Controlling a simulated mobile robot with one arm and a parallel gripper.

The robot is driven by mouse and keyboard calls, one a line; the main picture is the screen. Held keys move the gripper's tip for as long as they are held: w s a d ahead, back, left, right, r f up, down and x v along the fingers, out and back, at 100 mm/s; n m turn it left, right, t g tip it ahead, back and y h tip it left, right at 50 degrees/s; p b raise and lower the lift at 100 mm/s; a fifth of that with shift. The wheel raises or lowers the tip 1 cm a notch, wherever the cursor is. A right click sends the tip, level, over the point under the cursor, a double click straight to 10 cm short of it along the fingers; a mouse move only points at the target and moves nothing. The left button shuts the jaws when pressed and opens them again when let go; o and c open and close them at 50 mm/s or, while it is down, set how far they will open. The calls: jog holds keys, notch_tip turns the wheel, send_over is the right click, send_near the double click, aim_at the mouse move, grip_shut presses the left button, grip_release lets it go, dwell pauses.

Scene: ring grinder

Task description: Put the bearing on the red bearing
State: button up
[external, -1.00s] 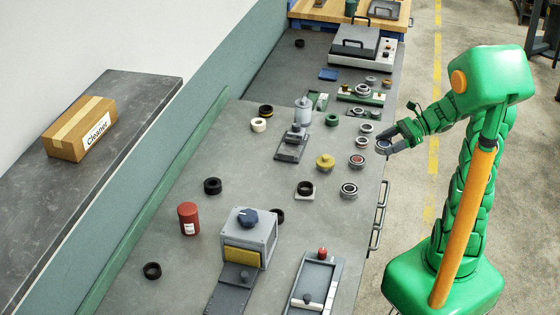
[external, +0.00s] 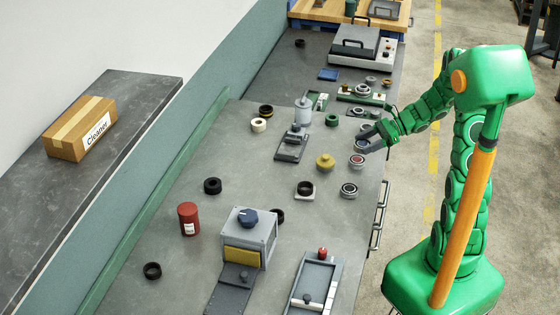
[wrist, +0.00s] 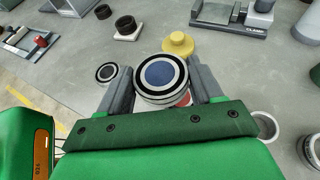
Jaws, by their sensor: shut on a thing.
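In the wrist view the bearing (wrist: 160,78), a silver and black ring with a blue centre, sits between the fingers of my gripper (wrist: 162,74), which is shut on it. In the external view my gripper (external: 364,139) is over the right side of the bench, just behind the red bearing (external: 357,161), a silver ring with a red centre. In the wrist view a bit of the red bearing (wrist: 184,100) shows below the held bearing, which hides most of it. The held bearing appears above it, with a gap I cannot measure.
A yellow knobbed part (external: 325,161) stands left of the red bearing. Another bearing (external: 349,190) lies in front of it, and a black ring on a white plate (external: 305,190) is nearby. Several more bearings and rings lie behind. A grey device (external: 293,145) stands further left.

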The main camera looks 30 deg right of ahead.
aim_at(361, 159)
jog(key=shift+w+f, duration=0.95)
jog(key=shift+f, duration=0.25)
jog(key=shift+w+f, duration=0.1)
jog(key=shift+f, duration=1.55)
jog(key=shift+f, duration=0.15)
jog(key=o, duration=1.3)
jog(key=shift+c, duration=0.2)
